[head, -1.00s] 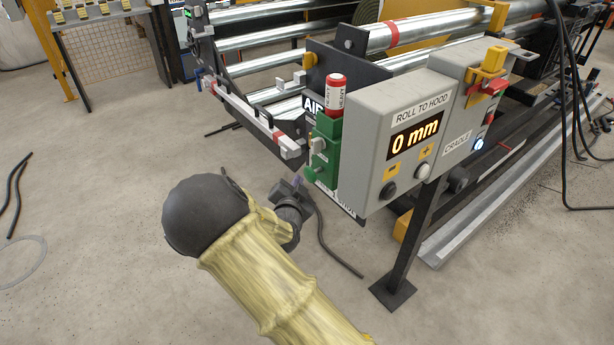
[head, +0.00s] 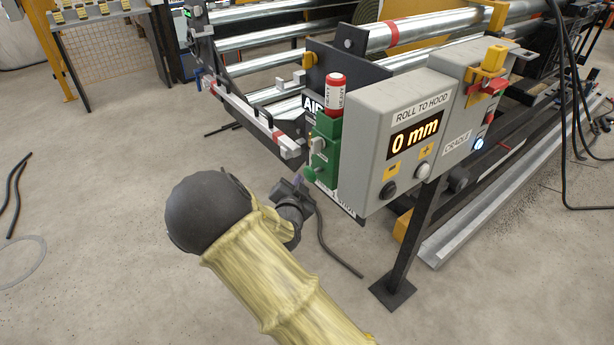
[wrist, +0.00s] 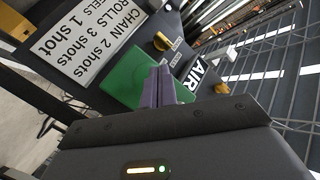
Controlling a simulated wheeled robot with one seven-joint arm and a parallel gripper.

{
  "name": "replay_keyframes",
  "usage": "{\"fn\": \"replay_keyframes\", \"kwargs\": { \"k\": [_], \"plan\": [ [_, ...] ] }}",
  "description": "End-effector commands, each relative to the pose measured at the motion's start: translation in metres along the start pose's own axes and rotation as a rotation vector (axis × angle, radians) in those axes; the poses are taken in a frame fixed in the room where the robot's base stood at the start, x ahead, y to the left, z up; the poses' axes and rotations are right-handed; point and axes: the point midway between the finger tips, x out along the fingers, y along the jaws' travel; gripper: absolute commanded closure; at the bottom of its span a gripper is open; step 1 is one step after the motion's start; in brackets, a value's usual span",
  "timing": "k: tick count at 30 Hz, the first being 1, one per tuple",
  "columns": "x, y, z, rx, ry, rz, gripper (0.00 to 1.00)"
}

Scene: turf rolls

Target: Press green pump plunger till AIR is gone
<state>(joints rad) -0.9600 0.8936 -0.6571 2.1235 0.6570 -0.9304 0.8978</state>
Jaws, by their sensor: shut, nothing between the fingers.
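The green pump (head: 325,155) is mounted left of the grey control box in the head view, with a red cartridge (head: 336,95) upright on top and a small pale knob (head: 318,144) on its front. An AIR label (head: 311,104) shows partly behind it. In the wrist view the green pump body (wrist: 128,76) lies just beyond my gripper (wrist: 160,72), whose purple-grey fingers are shut and empty. They overlap the green surface; I cannot tell if they touch. The AIR label (wrist: 195,76) is to their right. In the head view my gripper (head: 298,182) is small, below the pump.
The control box (head: 385,140) reads 0 mm and stands on a dark post (head: 412,245). A sign (wrist: 82,42) listing shots is beside the pump in the wrist view. Steel rollers (head: 265,65) lie behind. A dark hose (head: 335,250) lies on the floor. Floor at left is mostly clear.

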Motion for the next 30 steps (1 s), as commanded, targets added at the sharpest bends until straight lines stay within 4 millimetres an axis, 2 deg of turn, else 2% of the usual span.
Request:
{"fn": "replay_keyframes", "kwargs": {
  "k": [30],
  "plan": [
    [0.0070, 0.0054, -0.0052, 0.000, 0.000, 0.000, 1.00]
  ]
}}
